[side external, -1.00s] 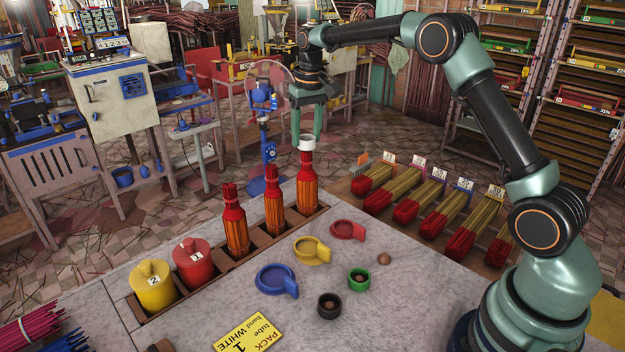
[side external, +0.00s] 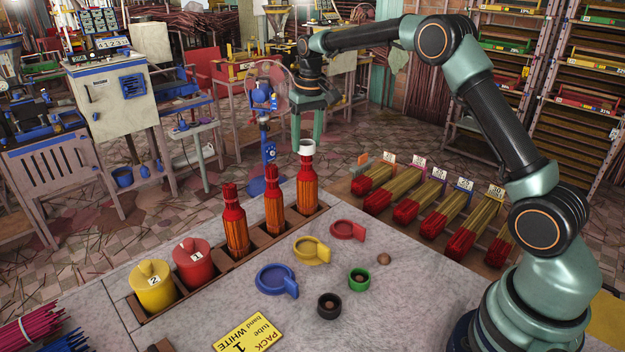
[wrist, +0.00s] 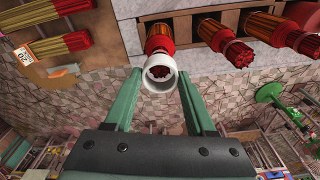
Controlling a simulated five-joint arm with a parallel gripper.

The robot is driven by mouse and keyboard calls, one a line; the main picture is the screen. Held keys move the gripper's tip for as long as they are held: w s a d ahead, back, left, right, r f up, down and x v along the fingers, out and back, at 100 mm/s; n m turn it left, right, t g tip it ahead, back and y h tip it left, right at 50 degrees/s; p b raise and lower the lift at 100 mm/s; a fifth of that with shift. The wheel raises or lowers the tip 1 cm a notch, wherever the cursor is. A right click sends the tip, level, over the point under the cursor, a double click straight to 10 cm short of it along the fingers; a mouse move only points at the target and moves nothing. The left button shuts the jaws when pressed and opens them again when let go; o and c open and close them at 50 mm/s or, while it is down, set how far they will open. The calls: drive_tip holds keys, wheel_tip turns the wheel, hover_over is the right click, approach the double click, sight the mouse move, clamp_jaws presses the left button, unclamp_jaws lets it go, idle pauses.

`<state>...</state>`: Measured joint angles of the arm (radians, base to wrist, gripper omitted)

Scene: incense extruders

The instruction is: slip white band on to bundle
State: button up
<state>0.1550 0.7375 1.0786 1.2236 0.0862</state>
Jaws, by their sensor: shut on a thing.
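The white band (side external: 307,147) is a short ring at the top of the rightmost red-and-orange bundle (side external: 307,187), which stands upright in a slot. My gripper (side external: 307,138) is shut on the band from above. In the wrist view the band (wrist: 147,84) is between my fingertips (wrist: 159,73), and red stick ends show inside its opening. The bundle (wrist: 160,40) extends behind it. The band looks about centred on the bundle's tip. I cannot tell how far it surrounds the tip.
Two similar bundles (side external: 273,200) (side external: 236,222) stand to the left in the same tray (side external: 252,250), with red (side external: 194,264) and yellow (side external: 153,288) lidded pots. Coloured rings lie on the table, including a blue one (side external: 262,285). A yellow card (side external: 248,333) reads "PACK 1 tube band WHITE".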

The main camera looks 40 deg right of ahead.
drive_tip(key=shift+f, duration=0.85)
drive_tip(key=o, duration=0.9)
drive_tip(key=shift+r, duration=0.15)
drive_tip(key=shift+r, duration=3.4)
